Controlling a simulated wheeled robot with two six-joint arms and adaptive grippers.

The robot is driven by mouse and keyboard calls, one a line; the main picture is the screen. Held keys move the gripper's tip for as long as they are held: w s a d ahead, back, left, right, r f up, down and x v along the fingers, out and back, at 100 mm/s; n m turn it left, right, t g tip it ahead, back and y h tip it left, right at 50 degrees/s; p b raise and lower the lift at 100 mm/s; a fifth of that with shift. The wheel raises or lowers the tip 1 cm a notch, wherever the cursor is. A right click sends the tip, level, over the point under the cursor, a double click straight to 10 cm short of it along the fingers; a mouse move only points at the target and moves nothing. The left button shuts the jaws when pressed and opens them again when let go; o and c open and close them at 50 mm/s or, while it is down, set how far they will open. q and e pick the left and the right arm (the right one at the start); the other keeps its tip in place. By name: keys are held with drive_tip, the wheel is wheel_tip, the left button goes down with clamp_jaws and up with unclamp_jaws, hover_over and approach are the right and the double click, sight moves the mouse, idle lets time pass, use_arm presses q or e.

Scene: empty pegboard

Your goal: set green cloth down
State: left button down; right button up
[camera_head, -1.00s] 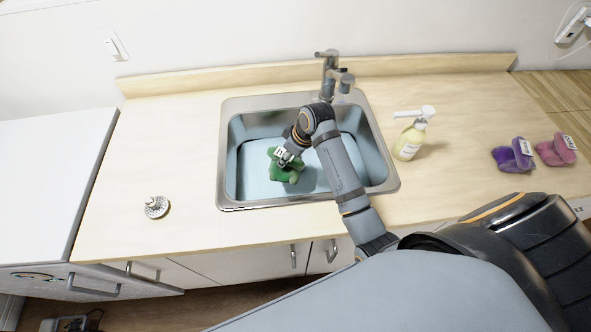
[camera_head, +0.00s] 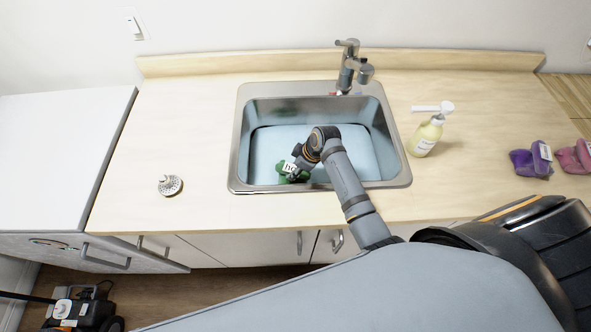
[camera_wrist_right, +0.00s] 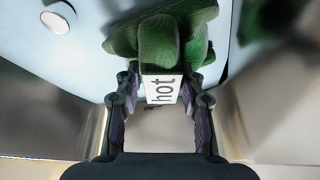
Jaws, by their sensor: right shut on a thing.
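The green cloth (camera_head: 283,172) is bunched up at the front edge of the sink, near the front wall of the basin. It also shows in the right wrist view (camera_wrist_right: 160,40), with a white label (camera_wrist_right: 162,89) reading "hot". My right gripper (camera_head: 293,170) is shut on the cloth, its two fingers on either side of the label end in the wrist view (camera_wrist_right: 162,82). Whether the cloth touches the basin's bottom or wall cannot be told. My left gripper is not in view.
The steel sink (camera_head: 240,150) has a light blue bottom, mostly clear. A faucet (camera_head: 348,65) stands behind it. A soap bottle (camera_head: 427,137) stands to the right, with purple (camera_head: 530,163) and pink (camera_head: 574,158) cloths beyond. A round metal strainer (camera_head: 170,185) lies on the left counter.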

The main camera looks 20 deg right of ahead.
drive_tip(key=shift+f, duration=0.75)
drive_tip(key=o, duration=1.2)
drive_tip(key=shift+f, duration=0.1)
drive_tip(key=v, duration=1.2)
drive_tip(key=shift+b, duration=0.35)
